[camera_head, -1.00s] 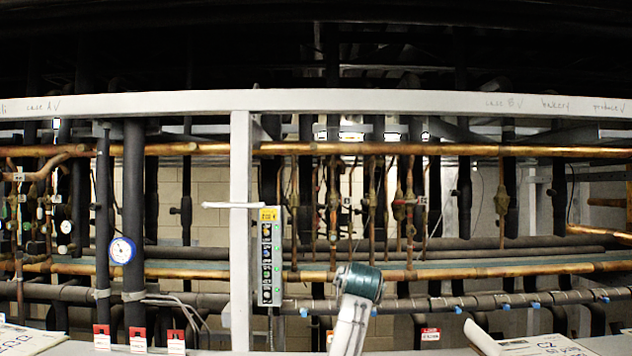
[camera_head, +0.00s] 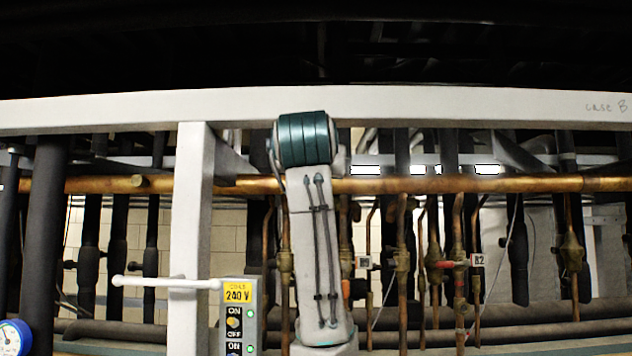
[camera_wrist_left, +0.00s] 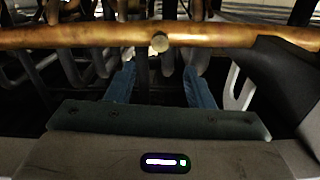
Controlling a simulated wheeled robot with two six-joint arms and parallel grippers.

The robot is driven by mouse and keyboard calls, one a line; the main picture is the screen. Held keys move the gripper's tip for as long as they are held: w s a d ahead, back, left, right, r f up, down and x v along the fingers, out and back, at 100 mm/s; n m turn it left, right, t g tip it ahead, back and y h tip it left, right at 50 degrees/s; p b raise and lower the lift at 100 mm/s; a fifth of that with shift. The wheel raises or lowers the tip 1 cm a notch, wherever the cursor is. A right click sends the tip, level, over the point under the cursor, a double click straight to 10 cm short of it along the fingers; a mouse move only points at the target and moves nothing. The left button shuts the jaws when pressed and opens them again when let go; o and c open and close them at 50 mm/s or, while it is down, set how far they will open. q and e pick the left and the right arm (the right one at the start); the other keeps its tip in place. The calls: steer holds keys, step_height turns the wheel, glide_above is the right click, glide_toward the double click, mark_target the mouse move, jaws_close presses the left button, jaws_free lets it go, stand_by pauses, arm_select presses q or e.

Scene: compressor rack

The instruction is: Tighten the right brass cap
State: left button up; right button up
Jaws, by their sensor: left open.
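A copper pipe (camera_wrist_left: 90,38) runs across the top of the left wrist view. A round brass cap (camera_wrist_left: 158,42) sits on it, with a pale fitting just below. My left gripper (camera_wrist_left: 160,84) is open and empty. Its two blue fingers point toward the pipe, with the cap roughly centred beyond the gap between them. The fingertips look apart from the cap. In the head view a small brass cap (camera_head: 138,181) shows on the horizontal copper pipe (camera_head: 450,185). I cannot tell whether it is the same cap. My arm link hides part of that pipe, and no gripper shows there.
A white beam (camera_head: 420,105) spans above the pipe, with a white post (camera_head: 192,235) at left. A switch box (camera_head: 238,318) marked 240 V has a white rod beside it. Black pipes and several copper lines with valves stand behind. A blue gauge (camera_head: 12,338) is at lower left.

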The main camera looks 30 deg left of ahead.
arm_select(q)
steer(key=p+x, duration=0.6)
steer(key=x, duration=0.3)
steer(key=shift+w+a+r, duration=0.15)
steer(key=shift+w+a, duration=0.05)
steer(key=shift+w, duration=0.1)
arm_select(e)
step_height(320, 180, up, 6)
steer(key=shift+a, duration=0.2)
steer(key=shift+s+r, duration=0.1)
steer(key=shift+s, duration=0.05)
arm_select(q)
steer(key=shift+w, duration=0.1)
steer(key=c, duration=1)
arm_select(e)
steer(key=shift+d, duration=0.4)
